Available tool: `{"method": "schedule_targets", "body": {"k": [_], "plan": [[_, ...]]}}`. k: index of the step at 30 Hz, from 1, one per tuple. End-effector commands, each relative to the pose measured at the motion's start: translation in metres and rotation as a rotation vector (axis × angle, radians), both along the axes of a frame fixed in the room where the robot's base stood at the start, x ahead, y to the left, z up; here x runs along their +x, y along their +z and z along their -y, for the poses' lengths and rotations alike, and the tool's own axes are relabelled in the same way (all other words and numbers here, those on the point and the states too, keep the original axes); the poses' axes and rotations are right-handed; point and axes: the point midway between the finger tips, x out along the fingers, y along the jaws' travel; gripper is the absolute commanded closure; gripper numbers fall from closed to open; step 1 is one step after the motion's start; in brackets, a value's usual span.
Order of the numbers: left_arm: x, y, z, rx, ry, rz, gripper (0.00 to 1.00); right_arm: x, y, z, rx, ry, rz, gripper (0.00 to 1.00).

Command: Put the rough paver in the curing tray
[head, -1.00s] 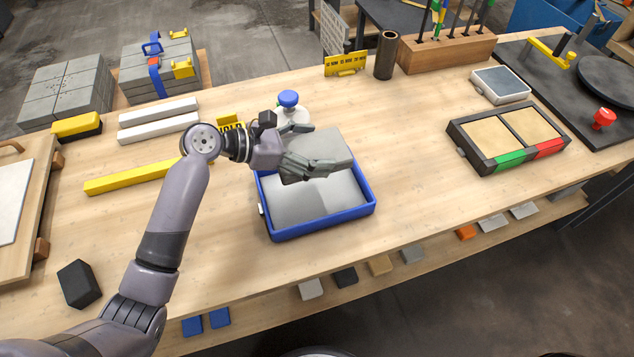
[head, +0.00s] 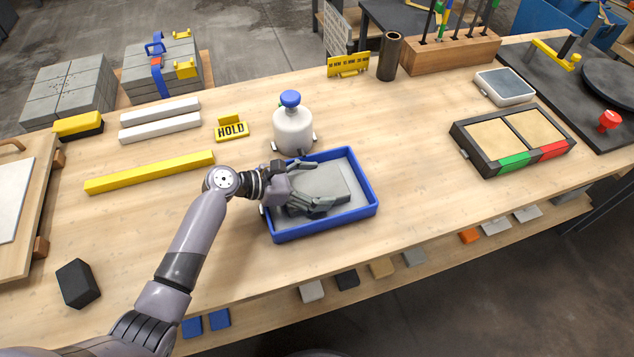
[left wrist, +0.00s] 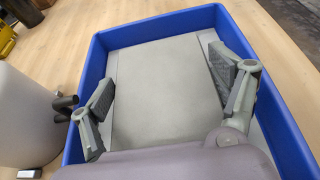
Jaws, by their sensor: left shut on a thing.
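The rough paver (head: 333,183) is a flat grey slab inside the walls of the blue curing tray (head: 375,200), towards its back right. My left gripper (head: 318,187) reaches in from the left and is shut on the paver. In the left wrist view my left gripper (left wrist: 160,78) has one finger against each side of the paver (left wrist: 165,95), with blue tray walls (left wrist: 160,24) around them. The paver lies low in the tray; I cannot tell whether its underside touches the grey floor. My right gripper is not in view.
A white bottle with a blue cap (head: 293,128) stands close behind the tray. A yellow HOLD sign (head: 231,130) and a yellow bar (head: 150,172) lie to the left. A two-part tray with green and red fronts (head: 512,140) is at right. Bare table separates it from the blue tray.

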Motion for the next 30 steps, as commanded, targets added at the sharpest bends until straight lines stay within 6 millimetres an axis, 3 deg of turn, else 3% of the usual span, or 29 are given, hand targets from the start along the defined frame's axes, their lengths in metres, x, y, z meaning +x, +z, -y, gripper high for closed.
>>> {"method": "schedule_targets", "body": {"k": [8, 9, 17, 30], "plan": [[0.0014, 0.0022, 0.0010, -0.006, 0.001, 0.006, 0.78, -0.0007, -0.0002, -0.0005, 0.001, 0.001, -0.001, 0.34], [0.0002, -0.0017, 0.0002, -0.001, 0.000, 0.000, 0.17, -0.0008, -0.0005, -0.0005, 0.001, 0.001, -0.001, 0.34], [0.0001, -0.0014, 0.0001, -0.001, 0.000, 0.000, 0.00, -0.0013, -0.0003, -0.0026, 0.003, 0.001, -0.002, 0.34], [-0.0012, 0.0032, -0.0067, 0.000, 0.003, 0.001, 0.00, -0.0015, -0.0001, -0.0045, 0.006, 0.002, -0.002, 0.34]]}}
